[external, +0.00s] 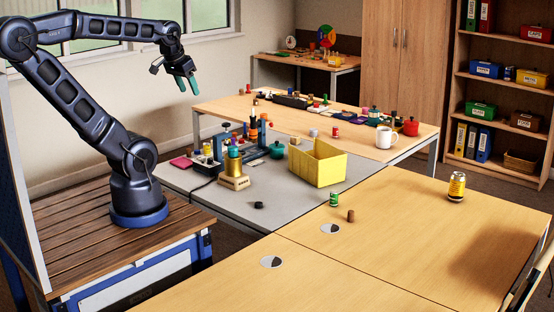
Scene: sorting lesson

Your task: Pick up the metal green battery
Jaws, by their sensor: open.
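A small upright green cylinder (333,199) with pale markings stands near the far-left edge of the near wooden table (400,240). It looks like the green battery, but it is too small to tell for sure. My gripper (188,86), with teal fingers, is open and empty. It is raised high at the upper left, well apart from the green cylinder.
A brown cork-like piece (350,216) stands just right of the green cylinder. A yellow open box (318,164) is behind it on the grey mat (290,205). A white mug (385,137) and several small items crowd the far table.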

